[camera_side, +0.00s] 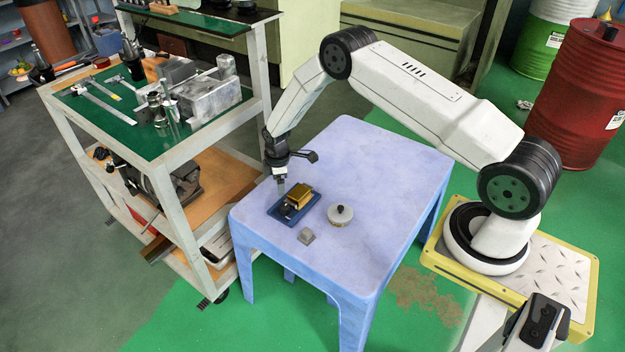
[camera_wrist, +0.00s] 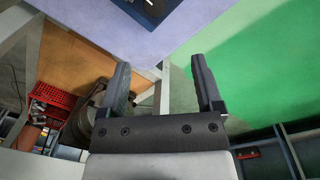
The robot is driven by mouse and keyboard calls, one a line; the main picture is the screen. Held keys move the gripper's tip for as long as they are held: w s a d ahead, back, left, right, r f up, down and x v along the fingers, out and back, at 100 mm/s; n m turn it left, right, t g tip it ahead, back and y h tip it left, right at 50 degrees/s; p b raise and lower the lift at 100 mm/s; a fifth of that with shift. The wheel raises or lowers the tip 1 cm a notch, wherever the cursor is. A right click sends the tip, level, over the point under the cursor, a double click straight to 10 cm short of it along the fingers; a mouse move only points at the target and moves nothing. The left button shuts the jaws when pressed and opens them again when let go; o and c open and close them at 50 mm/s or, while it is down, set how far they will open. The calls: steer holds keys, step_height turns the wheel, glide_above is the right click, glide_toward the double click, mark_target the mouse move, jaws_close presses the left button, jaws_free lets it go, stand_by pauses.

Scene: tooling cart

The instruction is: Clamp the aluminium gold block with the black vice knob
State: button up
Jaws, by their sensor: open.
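A small blue vice (camera_side: 279,212) lies on the lilac table. The gold block (camera_side: 300,194) sits on it, towards its right end. The black vice knob (camera_side: 286,209) shows small at the vice's near side. My gripper (camera_side: 281,187) points down at the table's left edge, just beyond and left of the vice, apart from the block and knob. In the wrist view my gripper (camera_wrist: 160,62) has its two fingers spread with nothing between them. Only a corner of the blue vice (camera_wrist: 143,14) shows at the top there; the knob cannot be made out.
The lilac table (camera_side: 385,165) also holds a round grey piece with a black knob (camera_side: 340,214) and a small grey block (camera_side: 306,236). A loaded tooling cart (camera_side: 150,150) stands close on the left. The table's far and right parts are clear.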

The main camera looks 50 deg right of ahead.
steer(key=n, duration=0.1)
glide_above(284, 206)
steer(key=f, duration=0.5)
steer(key=shift+s+a, duration=0.15)
steer(key=shift+a, duration=0.05)
steer(key=shift+f, duration=0.15)
steer(key=shift+d+f, duration=0.1)
steer(key=shift+f, duration=3.65)
jaws_close()
